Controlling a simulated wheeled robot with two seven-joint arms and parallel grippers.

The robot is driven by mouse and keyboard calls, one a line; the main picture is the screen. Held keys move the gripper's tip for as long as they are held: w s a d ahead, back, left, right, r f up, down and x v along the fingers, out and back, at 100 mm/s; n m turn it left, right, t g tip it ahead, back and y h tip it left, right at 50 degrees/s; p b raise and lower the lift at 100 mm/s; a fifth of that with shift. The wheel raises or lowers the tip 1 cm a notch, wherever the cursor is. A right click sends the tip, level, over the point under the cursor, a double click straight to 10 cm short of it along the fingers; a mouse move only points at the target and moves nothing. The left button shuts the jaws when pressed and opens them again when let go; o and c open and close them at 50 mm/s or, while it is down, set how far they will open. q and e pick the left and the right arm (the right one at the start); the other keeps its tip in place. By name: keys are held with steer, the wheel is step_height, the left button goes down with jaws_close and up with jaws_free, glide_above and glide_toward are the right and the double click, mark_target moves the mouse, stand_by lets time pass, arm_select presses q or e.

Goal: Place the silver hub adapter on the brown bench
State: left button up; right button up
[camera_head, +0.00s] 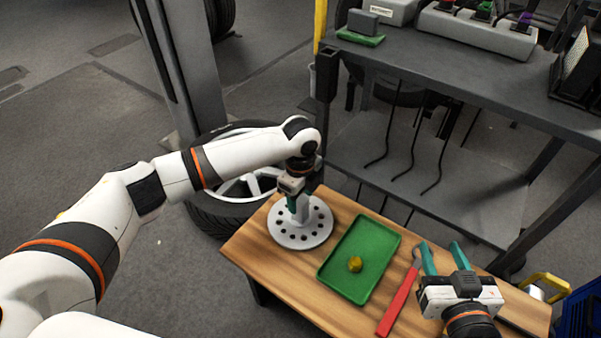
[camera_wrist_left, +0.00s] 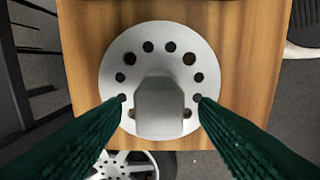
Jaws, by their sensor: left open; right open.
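The silver hub adapter (camera_head: 300,232) is a round plate with a ring of holes and a raised block in its middle. It lies flat on the left end of the brown bench (camera_head: 290,284). In the left wrist view the adapter (camera_wrist_left: 160,58) is seen from above, on the wood of the bench (camera_wrist_left: 245,60). My left gripper (camera_head: 296,204) is directly over the adapter, open, with its green fingers (camera_wrist_left: 160,128) on either side of the raised block. Whether they touch it cannot be told. My right gripper (camera_head: 441,258) is open and empty above the bench's right part.
A green tray (camera_head: 334,278) with a small yellow round object (camera_head: 355,264) lies mid-bench. A red-handled tool (camera_head: 397,303) lies right of it. A grey cart (camera_head: 450,82) with devices stands behind.

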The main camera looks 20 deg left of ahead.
arm_select(q)
step_height(320, 180, up, 7)
steer(key=shift+f+p, duration=0.2)
steer(key=shift+p, duration=0.85)
steer(key=shift+r, duration=0.3)
steer(key=s+d+f+n+t+h, duration=0.3)
steer(key=s+d+f+n+h, duration=0.25)
steer(key=s+d, duration=0.55)
steer(key=s+a+r+n+t+y, duration=0.1)
steer(key=s+a+n+t+y, duration=0.1)
steer(key=s+a+n, duration=0.3)
steer(key=s+a+r+n+t+y, duration=0.1)
steer(key=s+a+n+t+y, duration=0.1)
steer(key=s+a+n, duration=0.3)
steer(key=a+n+t, duration=0.1)
steer(key=a+n, duration=0.3)
steer(key=a, duration=0.1)
steer(key=shift+s+a, duration=0.25)
steer(key=shift+a, duration=0.05)
arm_select(e)
steer(key=s+d+f+g+h, duration=0.2)
steer(key=s+d+f+g, duration=0.1)
steer(key=s+f+g, duration=0.4)
steer(key=shift+f, duration=0.3)
